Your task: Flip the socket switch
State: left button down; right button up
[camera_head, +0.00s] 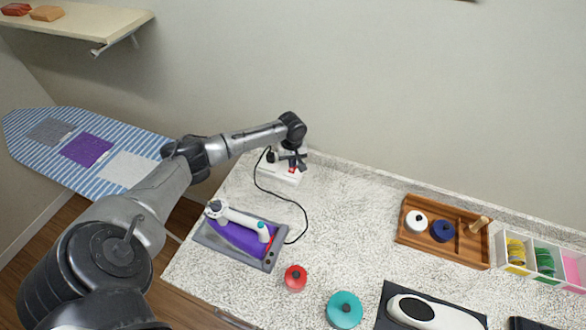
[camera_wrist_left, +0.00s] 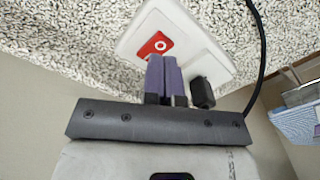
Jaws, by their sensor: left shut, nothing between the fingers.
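The white socket (camera_head: 284,174) stands at the back left of the counter, near the wall. Its red switch (camera_head: 292,170) shows just below my left gripper (camera_head: 290,160). In the left wrist view the socket (camera_wrist_left: 201,47) carries the red switch (camera_wrist_left: 156,45) with a white ring mark, and a black plug (camera_wrist_left: 202,93) sits in it. My left gripper (camera_wrist_left: 164,62) is shut and empty, its purple fingertips overlapping the lower right edge of the switch. I cannot tell whether they touch it. My right gripper is not in view.
A black cord (camera_head: 288,199) runs from the socket to the iron (camera_head: 238,230) on its grey tray. A red lid (camera_head: 295,278) and a teal lid (camera_head: 344,309) lie toward the front. A wooden tray (camera_head: 413,240) stands right; the counter's middle is clear.

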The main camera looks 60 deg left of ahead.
aim_at(292, 170)
pick_arm(q)
jog(key=shift+f, duration=0.1)
jog(key=shift+f, duration=0.55)
dwell(0.5)
jog(key=shift+f+b, duration=0.45)
jog(key=shift+f, duration=0.1)
jog(key=shift+f, duration=0.3)
dwell(0.3)
jog(key=shift+r+p, duration=0.35)
jog(key=shift+r, duration=0.05)
notch_tip(292, 170, up, 6)
jog(key=p, duration=0.7)
jog(key=shift+r+p, duration=0.15)
jog(key=shift+p, duration=0.15)
